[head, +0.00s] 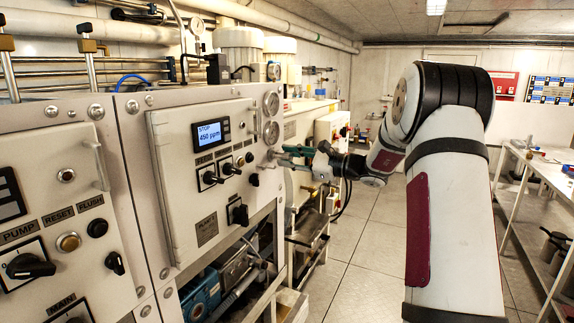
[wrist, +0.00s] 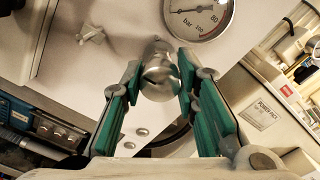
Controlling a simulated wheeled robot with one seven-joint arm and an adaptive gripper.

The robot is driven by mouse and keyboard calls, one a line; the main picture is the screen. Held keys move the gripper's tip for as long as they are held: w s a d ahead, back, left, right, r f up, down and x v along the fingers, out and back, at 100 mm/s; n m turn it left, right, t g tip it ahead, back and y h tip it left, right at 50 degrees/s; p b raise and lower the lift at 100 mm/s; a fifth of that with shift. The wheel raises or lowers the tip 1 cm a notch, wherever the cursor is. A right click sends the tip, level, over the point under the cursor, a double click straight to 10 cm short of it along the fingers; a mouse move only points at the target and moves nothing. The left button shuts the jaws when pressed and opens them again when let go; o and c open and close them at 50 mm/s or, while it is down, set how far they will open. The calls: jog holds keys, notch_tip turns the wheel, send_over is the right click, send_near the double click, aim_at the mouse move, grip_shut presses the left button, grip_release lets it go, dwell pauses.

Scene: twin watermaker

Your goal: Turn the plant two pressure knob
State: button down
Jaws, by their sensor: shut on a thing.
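The pressure knob (wrist: 160,78) is a rounded, shiny metal knob on the pale panel, just below a round bar gauge (wrist: 200,14) in the wrist view. My gripper (wrist: 158,88) has its green-padded fingers on either side of the knob and is shut on it. The knob is small there and partly hidden by the fingers.
The second panel has a display (head: 210,134) reading STOP 450 ppm, several black switches and a vertical handle (head: 163,190). Another panel (head: 50,190) stands at left. A metal bench (head: 540,180) stands at right, with open floor (head: 365,260) between.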

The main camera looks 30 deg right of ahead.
jog(key=n+b, duration=0.1)
jog(key=b, duration=0.1)
jog(key=n+b, duration=0.4)
jog(key=shift+w+f, duration=0.1)
jog(key=shift+f, duration=0.15)
jog(key=n+b, duration=0.3)
jog(key=b, duration=0.1)
jog(key=shift+r+n+b, duration=0.15)
jog(key=shift+n+b, duration=0.2)
jog(key=shift+n, duration=0.05)
jog(key=c, duration=1.2)
grip_release()
jog(key=shift+s, duration=0.2)
jog(key=v, duration=1.2)
jog(key=shift+w, duration=0.1)
